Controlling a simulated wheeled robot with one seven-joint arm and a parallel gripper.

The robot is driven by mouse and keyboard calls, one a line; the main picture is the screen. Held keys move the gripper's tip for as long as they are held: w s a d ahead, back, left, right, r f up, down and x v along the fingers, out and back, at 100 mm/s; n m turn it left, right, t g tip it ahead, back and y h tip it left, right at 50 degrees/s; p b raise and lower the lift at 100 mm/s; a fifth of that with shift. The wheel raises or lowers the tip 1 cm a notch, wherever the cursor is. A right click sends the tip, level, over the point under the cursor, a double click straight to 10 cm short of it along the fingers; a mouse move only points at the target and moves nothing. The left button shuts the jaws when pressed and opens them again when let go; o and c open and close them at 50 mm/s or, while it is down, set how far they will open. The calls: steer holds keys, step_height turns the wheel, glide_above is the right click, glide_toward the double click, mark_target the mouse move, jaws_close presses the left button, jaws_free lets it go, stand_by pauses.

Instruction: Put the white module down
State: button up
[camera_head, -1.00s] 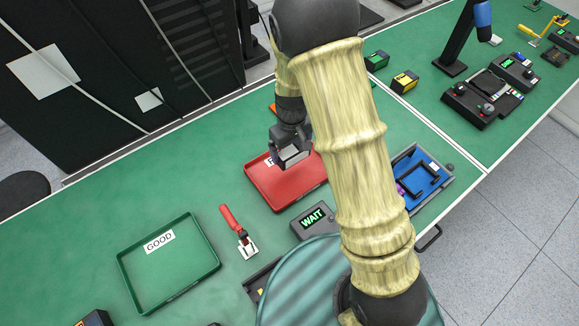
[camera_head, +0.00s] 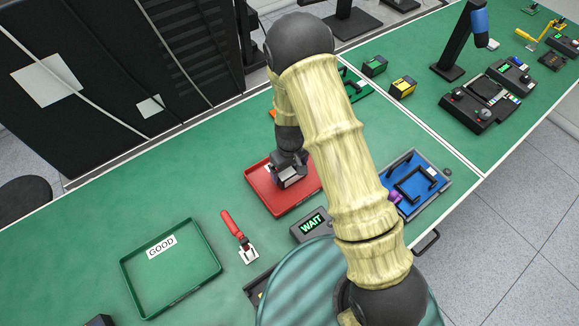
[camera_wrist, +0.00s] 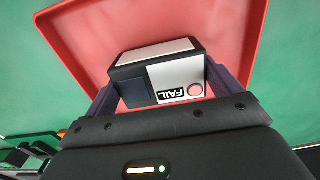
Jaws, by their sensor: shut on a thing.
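The white module (camera_wrist: 168,82) has white and dark faces, a FAIL label and a round red spot. My gripper (camera_head: 290,177) is shut on it, with one finger on each side in the wrist view. The module is over the red tray (camera_head: 272,205), within its outline in both views. I cannot tell whether it touches the tray floor.
A green tray marked GOOD (camera_head: 180,290) lies at left. A red-handled tool (camera_head: 240,238) and a dark box showing WAIT (camera_head: 311,224) sit near the red tray. A blue tray (camera_head: 412,180) is at right.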

mark_target(290, 168)
steer(key=shift+f, duration=0.15)
steer(key=shift+f, duration=0.2)
steer(key=o, duration=0.8)
steer(key=shift+r, duration=0.15)
step_height(290, 168, up, 12)
steer(key=b, duration=0.3)
steer(key=shift+r, duration=0.1)
